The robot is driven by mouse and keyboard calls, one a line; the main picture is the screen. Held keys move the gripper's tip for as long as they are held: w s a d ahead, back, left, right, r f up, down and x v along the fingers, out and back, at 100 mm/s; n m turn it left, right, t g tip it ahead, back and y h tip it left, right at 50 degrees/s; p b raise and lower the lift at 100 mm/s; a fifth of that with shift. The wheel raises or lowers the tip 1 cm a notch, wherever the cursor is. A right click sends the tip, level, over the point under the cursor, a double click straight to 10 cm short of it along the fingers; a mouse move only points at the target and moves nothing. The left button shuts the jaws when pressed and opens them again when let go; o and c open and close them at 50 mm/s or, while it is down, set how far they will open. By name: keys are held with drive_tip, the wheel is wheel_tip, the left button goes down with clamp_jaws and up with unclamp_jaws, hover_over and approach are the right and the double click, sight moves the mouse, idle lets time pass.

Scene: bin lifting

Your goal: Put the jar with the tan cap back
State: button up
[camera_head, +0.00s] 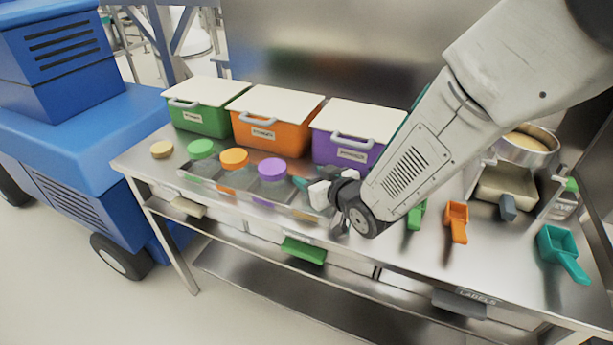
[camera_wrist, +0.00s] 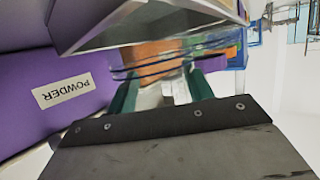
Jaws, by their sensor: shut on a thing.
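A flat tan cap (camera_head: 162,149) lies at the table's left end, left of the clear rack (camera_head: 230,193); no jar body shows clearly under it. In the rack stand clear jars with a green cap (camera_head: 201,147), an orange cap (camera_head: 234,158) and a purple cap (camera_head: 272,169). My gripper (camera_head: 308,192) is low at the rack's right end, just right of the purple-capped jar. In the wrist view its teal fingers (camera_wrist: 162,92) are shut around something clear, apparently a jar. No cap on it can be made out, and my arm hides part of it.
Green (camera_head: 203,118), orange (camera_head: 268,129) and purple (camera_head: 340,148) lidded bins stand close behind the rack. Green (camera_head: 417,214), orange (camera_head: 457,222) and teal (camera_head: 563,255) scoops lie to the right. A pan scale (camera_head: 508,184) stands at the back right. The table's front edge is close.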

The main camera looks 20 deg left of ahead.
drive_tip(key=shift+a+f, duration=0.1)
drive_tip(key=o, duration=1.3)
drive_tip(key=shift+s+a, duration=0.1)
drive_tip(key=v, duration=1.2)
